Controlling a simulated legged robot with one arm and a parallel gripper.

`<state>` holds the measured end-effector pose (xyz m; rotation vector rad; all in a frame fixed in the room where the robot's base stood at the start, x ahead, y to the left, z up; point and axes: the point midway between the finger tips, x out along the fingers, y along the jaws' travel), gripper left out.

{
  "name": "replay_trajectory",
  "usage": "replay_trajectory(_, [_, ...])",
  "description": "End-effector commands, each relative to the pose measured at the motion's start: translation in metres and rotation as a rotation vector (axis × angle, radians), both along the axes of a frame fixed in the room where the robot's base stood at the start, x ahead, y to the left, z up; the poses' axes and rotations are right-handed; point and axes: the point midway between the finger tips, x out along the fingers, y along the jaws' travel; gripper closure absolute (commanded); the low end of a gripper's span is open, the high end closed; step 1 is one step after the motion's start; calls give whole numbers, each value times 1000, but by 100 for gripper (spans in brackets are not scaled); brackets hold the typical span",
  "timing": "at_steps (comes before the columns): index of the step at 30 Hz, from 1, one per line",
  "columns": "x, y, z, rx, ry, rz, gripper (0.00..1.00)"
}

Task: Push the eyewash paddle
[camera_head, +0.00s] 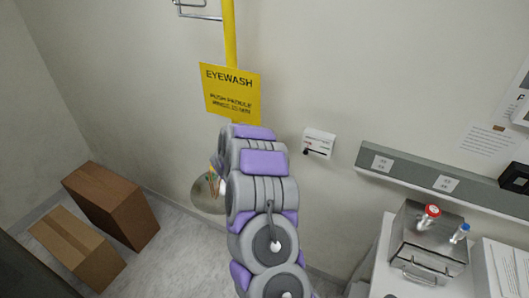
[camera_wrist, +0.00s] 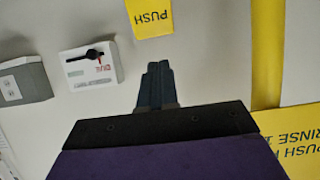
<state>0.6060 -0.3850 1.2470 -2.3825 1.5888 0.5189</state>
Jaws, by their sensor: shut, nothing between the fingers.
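The eyewash paddle (camera_wrist: 151,16) is a yellow plate marked PUSH at the top edge of the wrist view, partly cut off. My gripper (camera_wrist: 157,68) is shut and empty, with its dark fingertips just below the paddle in that picture. A gap shows between them; I cannot tell the depth. In the head view my arm hides the gripper and the paddle. The eyewash station there has a yellow pole (camera_head: 229,35), a yellow EYEWASH sign (camera_head: 231,93) and a metal bowl (camera_head: 205,195), partly behind my arm.
A small white wall box with a black lever (camera_head: 319,143) is right of my arm. A grey outlet rail (camera_head: 420,178) runs along the wall above a counter with a metal box (camera_head: 425,245). Two cardboard boxes (camera_head: 110,200) (camera_head: 78,248) stand on the floor at left.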

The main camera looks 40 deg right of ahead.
Motion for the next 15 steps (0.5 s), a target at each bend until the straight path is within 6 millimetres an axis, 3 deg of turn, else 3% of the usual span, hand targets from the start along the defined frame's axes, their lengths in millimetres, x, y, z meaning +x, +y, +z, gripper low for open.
replay_trajectory(15, [-12, 33, 19, -4, 1, 0, 100])
